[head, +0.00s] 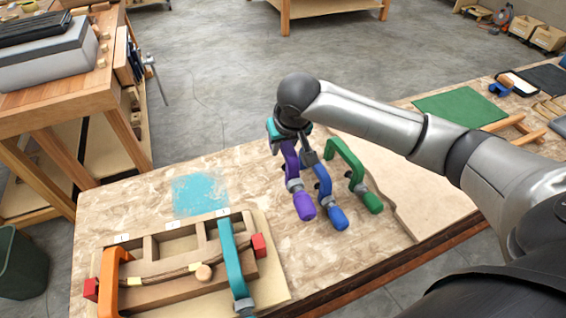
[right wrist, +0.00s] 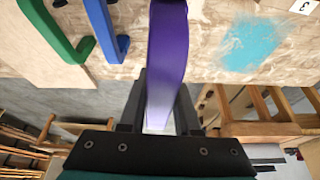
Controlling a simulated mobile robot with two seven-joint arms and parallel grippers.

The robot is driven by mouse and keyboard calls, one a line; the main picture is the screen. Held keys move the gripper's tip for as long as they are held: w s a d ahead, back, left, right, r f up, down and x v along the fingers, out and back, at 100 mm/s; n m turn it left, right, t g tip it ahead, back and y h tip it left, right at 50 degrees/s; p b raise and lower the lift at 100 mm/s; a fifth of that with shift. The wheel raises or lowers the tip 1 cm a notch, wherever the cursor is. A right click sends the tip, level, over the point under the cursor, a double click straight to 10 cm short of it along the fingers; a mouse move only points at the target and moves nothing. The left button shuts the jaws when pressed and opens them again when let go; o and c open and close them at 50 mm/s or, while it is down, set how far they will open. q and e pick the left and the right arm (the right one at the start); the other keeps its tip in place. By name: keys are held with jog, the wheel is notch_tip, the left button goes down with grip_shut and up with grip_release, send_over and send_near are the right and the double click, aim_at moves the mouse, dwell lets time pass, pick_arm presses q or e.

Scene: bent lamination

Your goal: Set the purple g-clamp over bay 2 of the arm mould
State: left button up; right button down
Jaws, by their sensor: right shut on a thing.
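The purple g-clamp (head: 303,203) is between the fingers of my right gripper (head: 293,140), which is shut on it at its upper end. In the right wrist view the purple clamp (right wrist: 168,50) runs up from between the fingers of the right gripper (right wrist: 160,108). The arm mould (head: 180,292) lies at the table's lower left, with numbered tags along its back. The middle has no clamp. My left gripper is out of view.
A blue clamp (head: 337,216) and a green clamp (head: 371,200) stand close to the right of the purple one. Red blocks (head: 259,246) sit at the mould's ends. A cyan patch (head: 200,192) marks clear table behind the mould.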

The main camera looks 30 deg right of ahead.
notch_tip(320, 180, up, 8)
jog(key=shift+f+p, duration=0.2)
jog(key=shift+p, duration=0.4)
notch_tip(320, 180, up, 6)
jog(key=p, duration=0.8)
jog(key=shift+p, duration=0.35)
jog(key=shift+a, duration=0.1)
